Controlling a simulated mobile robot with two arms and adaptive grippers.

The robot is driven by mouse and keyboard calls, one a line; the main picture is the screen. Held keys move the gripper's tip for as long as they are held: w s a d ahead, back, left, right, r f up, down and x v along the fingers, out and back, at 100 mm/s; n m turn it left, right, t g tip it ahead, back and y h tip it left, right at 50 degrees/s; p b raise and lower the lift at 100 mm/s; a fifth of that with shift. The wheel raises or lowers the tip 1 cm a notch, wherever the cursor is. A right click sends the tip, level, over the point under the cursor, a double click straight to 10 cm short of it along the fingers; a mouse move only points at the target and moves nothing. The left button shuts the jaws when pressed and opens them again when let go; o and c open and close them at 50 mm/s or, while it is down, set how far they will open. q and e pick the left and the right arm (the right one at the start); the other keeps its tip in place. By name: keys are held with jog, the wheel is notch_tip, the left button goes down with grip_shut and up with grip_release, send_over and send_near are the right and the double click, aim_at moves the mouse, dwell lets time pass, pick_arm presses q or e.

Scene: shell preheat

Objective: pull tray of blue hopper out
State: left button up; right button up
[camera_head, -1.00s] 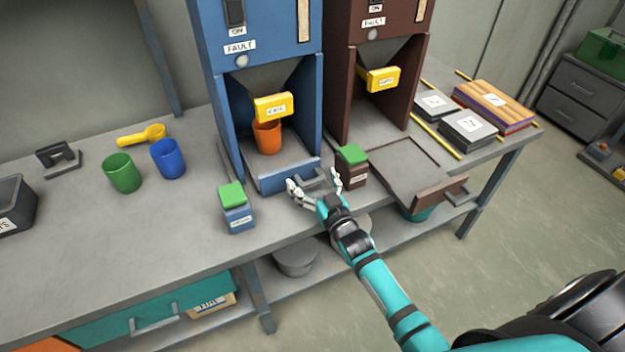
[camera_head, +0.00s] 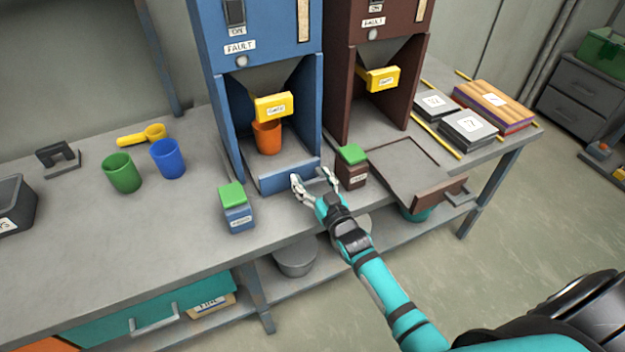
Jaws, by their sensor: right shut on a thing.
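The blue hopper (camera_head: 262,50) stands at the back of the table. Its tray, with a blue front (camera_head: 285,179), sits in the opening at the bottom. An orange cup (camera_head: 267,138) stands inside the hopper, below the yellow gate piece (camera_head: 273,107). My right gripper (camera_head: 316,181) is at the tray front and is shut on the tray handle, which its fingers mostly hide. My left gripper is not in view.
A blue box with green lid (camera_head: 237,214) stands left of the tray front; a brown one (camera_head: 351,172) stands close right of my fingers. The brown hopper's tray (camera_head: 408,172) is out at right. Green (camera_head: 122,174) and blue (camera_head: 168,160) cups stand left.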

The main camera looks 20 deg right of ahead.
jog(key=s+p, duration=0.2)
jog(key=s, duration=0.2)
jog(key=s+p, duration=0.2)
jog(key=s, duration=0.2)
jog(key=shift+s+d+r, duration=0.15)
jog(key=shift+s, duration=0.05)
jog(key=s+p, duration=0.4)
jog(key=s, duration=0.9)
jog(key=shift+s+d+f, duration=0.25)
jog(key=shift+s, duration=0.15)
jog(key=o, duration=1.3)
jog(key=shift+c, duration=0.2)
jog(key=o, duration=0.4)
jog(key=shift+s+r, duration=0.1)
jog(key=shift+s, duration=0.2)
jog(key=shift+o, duration=0.2)
jog(key=shift+w, duration=0.15)
